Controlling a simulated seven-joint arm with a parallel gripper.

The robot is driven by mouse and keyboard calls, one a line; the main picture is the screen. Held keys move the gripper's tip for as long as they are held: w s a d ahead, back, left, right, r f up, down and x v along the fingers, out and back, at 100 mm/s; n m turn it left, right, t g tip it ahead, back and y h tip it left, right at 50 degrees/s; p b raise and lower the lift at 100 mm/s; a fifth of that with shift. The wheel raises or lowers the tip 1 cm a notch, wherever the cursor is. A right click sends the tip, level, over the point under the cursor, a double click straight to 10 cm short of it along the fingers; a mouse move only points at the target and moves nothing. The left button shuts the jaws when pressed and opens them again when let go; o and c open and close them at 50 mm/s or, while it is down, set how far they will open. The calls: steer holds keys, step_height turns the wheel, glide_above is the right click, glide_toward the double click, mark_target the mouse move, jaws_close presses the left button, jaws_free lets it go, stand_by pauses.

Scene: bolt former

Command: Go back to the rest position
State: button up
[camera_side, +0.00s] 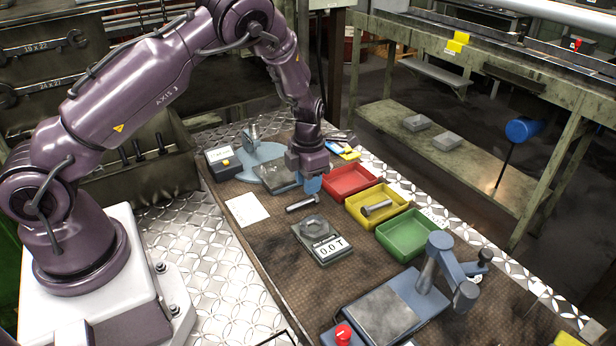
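My gripper (312,186) hangs over the back half of the work table (265,245), pointing down, with blue fingers at its tip. It is just left of the red tray (349,182) and beyond a grey bolt (302,203) lying on the table. The gripper appears apart from that bolt. The finger gap is too small to make out, so I cannot tell whether it is open or shut. Another bolt (377,208) lies in the yellow tray (362,221). The green tray (400,246) looks empty.
A gauge with a "0.0 T" display (328,246) sits mid-table. A blue fixture (250,155) and a button box (222,165) stand at the back left. A blue device with a raised arm (440,268) and a red button (343,333) stand at the front. White paper (247,209) lies at the left edge.

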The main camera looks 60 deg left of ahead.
mark_target(308, 200)
steer(key=shift+f, duration=2.1)
steer(key=shift+s, duration=0.1)
jaws_close()
steer(key=shift+r, duration=0.15)
steer(key=shift+r, duration=1.65)
